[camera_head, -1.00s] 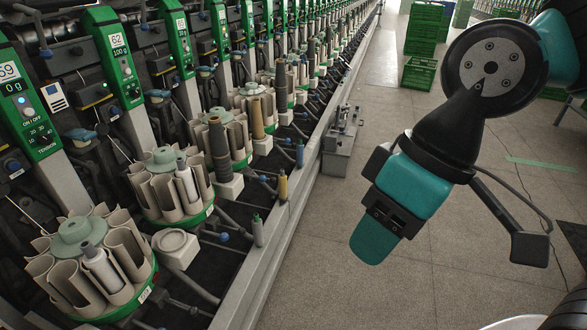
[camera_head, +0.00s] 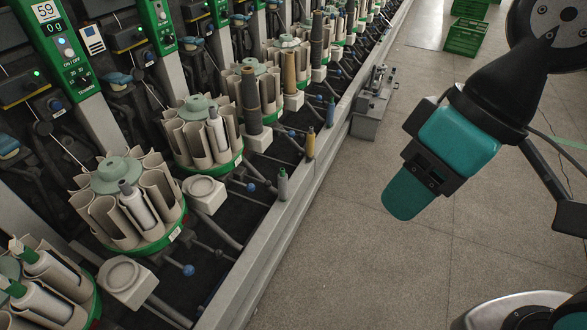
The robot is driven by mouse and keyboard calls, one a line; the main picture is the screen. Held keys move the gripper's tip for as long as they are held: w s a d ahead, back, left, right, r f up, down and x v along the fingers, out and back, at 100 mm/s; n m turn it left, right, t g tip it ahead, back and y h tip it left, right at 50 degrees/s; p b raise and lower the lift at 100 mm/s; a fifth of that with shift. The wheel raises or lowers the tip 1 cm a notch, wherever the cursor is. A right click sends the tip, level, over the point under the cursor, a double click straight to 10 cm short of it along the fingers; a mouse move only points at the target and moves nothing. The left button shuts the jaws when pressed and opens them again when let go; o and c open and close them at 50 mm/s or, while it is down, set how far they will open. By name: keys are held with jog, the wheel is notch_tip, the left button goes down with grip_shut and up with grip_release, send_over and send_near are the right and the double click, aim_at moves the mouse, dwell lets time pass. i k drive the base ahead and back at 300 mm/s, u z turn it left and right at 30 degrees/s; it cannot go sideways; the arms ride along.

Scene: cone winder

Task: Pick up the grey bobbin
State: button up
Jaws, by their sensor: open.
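My gripper (camera_head: 404,192) is at the end of the teal and black arm, at right above the open floor. It is open, holds nothing and points down-left; its fingers barely show from this side. Several bobbins could be called grey. A small pale grey bobbin (camera_head: 282,184) with a greenish top stands upright on the machine's front rail, left of my gripper and apart from it. A tall dark grey bobbin (camera_head: 251,100) stands farther back on a white block. A light grey bobbin (camera_head: 134,204) sits in a round magazine (camera_head: 155,243).
A yellow bobbin (camera_head: 310,142) and a blue one (camera_head: 331,111) stand along the rail (camera_head: 262,242). Round magazines and blue-knobbed levers crowd the machine. A grey metal box (camera_head: 370,112) stands beside the rail. Green crates (camera_head: 466,37) stand far back. The middle floor is clear.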

aim_at(282, 177)
jog(key=z, duration=0.8)
jog(key=i, duration=3.3)
jog(key=u, duration=3.4)
